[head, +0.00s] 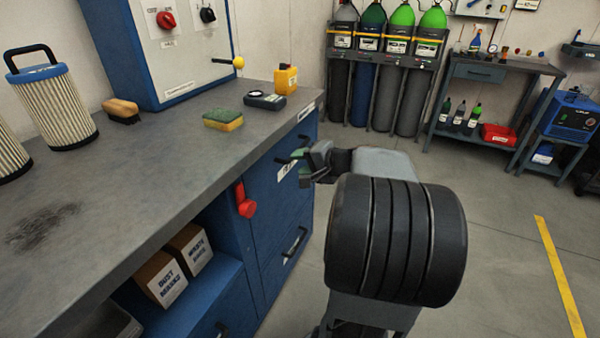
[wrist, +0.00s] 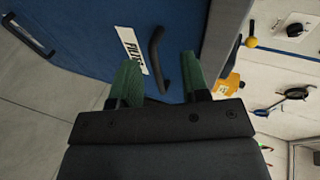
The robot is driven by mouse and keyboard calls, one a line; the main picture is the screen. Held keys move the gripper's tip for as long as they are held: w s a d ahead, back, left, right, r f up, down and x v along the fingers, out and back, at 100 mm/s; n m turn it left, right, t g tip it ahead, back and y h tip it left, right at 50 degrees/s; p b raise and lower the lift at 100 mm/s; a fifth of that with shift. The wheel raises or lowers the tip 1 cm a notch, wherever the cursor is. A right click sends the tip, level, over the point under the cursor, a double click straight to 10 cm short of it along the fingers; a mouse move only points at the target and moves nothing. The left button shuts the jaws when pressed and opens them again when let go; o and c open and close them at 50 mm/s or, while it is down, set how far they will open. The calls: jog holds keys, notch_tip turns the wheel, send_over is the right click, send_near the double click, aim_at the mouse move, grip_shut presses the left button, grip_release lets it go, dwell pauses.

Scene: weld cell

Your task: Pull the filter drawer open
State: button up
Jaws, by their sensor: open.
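The filter drawer (wrist: 90,35) is a blue front with a white label, partly readable, in the wrist view. Its black bar handle (wrist: 157,58) stands between the two green fingers of my gripper (wrist: 160,65). The fingers are open, with a gap visible on each side of the handle. In the head view my gripper (head: 303,162) is at the upper part of the blue cabinet front (head: 268,190), just below the worktop, and hides part of the drawer. The drawer looks flush with the cabinet.
Another handle (head: 295,242) is lower down. The grey worktop (head: 150,165) holds a sponge (head: 223,120), a brush (head: 121,110) and a yellow bottle (head: 286,79).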

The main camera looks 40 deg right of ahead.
aim_at(300, 146)
jog(key=d+f+m+t+h+b, duration=0.3)
jog(key=d, duration=0.6)
jog(key=x, duration=0.4)
jog(key=b+x, duration=0.1)
jog(key=x, duration=0.7)
jog(key=shift+w+a+r, duration=0.15)
jog(key=shift+w+r, duration=0.05)
jog(key=shift+w, duration=0.15)
jog(key=shift+c, duration=0.4)
grip_shut()
